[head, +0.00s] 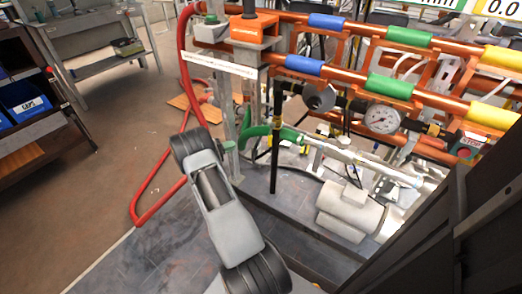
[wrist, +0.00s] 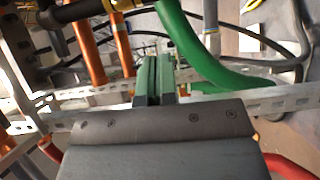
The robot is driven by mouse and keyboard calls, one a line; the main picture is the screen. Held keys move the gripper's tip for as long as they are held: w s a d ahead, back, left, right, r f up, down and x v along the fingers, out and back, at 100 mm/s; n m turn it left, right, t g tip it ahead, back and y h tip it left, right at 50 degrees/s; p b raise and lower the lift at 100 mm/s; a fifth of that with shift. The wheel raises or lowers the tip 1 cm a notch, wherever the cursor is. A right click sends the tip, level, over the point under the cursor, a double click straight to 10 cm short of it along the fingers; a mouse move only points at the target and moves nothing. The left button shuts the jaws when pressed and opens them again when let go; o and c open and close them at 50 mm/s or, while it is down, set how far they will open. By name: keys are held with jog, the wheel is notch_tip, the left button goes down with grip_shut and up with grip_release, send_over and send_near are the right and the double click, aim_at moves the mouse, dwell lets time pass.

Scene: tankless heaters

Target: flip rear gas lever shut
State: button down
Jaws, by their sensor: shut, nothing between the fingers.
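My gripper (wrist: 154,70) shows in the wrist view as two green-faced fingers side by side, shut with nothing between them. They point at a frame of perforated metal rails (wrist: 80,120), beside a thick green hose (wrist: 188,45). In the head view my arm reaches up from the bottom centre toward the left end of the pipe rack. I cannot pick out the rear gas lever with certainty in either view. An orange box with a black top (head: 253,27) sits on the pipes at the rack's upper left, above my arm's end.
Copper pipes with blue, green and yellow bands (head: 303,65) run across the right. A pressure gauge (head: 382,118) and a grey motor-like cylinder (head: 350,210) are there too. A red hose (head: 155,180) loops at the left. Open floor (head: 110,170) lies left of my arm.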

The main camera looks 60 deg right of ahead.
aim_at(271, 135)
jog(key=shift+d+f, duration=0.15)
jog(key=shift+f, duration=0.2)
jog(key=shift+s+d, duration=0.1)
jog(key=s+a+b+x, duration=0.1)
jog(key=s+b+x, duration=0.1)
jog(key=x, duration=1)
jog(key=shift+s+b, duration=0.3)
jog(key=shift+b, duration=0.55)
